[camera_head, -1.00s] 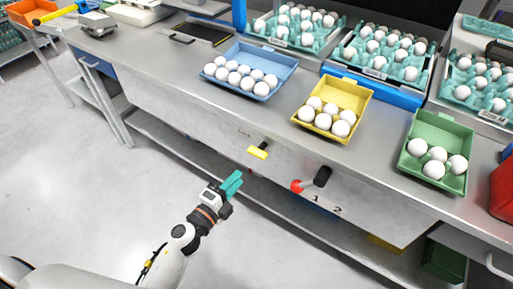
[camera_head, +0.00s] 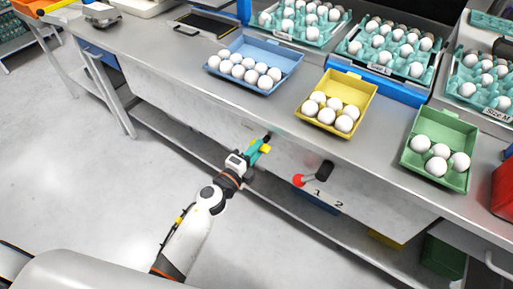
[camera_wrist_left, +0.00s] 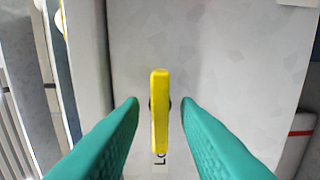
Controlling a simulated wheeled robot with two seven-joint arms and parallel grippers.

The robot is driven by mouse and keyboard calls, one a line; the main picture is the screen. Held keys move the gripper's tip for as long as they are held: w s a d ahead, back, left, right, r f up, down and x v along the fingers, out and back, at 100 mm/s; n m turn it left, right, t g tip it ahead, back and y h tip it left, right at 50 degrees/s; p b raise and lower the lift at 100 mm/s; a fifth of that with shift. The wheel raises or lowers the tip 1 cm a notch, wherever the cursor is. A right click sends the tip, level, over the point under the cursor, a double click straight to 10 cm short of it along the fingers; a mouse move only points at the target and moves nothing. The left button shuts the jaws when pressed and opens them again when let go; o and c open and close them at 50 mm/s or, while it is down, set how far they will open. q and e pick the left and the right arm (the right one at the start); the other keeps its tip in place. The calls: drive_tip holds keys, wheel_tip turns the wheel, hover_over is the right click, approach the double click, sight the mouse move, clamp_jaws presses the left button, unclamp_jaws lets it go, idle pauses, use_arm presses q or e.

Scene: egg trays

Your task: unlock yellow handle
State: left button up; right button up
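The yellow handle (camera_wrist_left: 159,112) is on the front panel of the bench. In the left wrist view it stands upright between my two teal fingers, with a gap on each side. In the head view my left gripper (camera_head: 257,148) reaches the panel and partly covers the yellow handle (camera_head: 266,149). My right gripper is not in view.
A red-knobbed lever (camera_head: 299,180) with marks 1 and 2 is on the same panel, to the right. Blue (camera_head: 290,56), yellow (camera_head: 364,84) and green (camera_head: 464,127) egg boxes stand on the bench top. The floor in front is clear.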

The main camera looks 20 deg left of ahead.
use_arm(q)
drive_tip(key=c, duration=0.5)
drive_tip(key=shift+r+n+p, duration=0.2)
drive_tip(key=shift+n+p, duration=0.6)
drive_tip(key=shift+n, duration=0.4)
drive_tip(key=shift+f+n+p, duration=0.2)
drive_tip(key=shift+n+p, duration=0.15)
drive_tip(key=shift+n, duration=0.85)
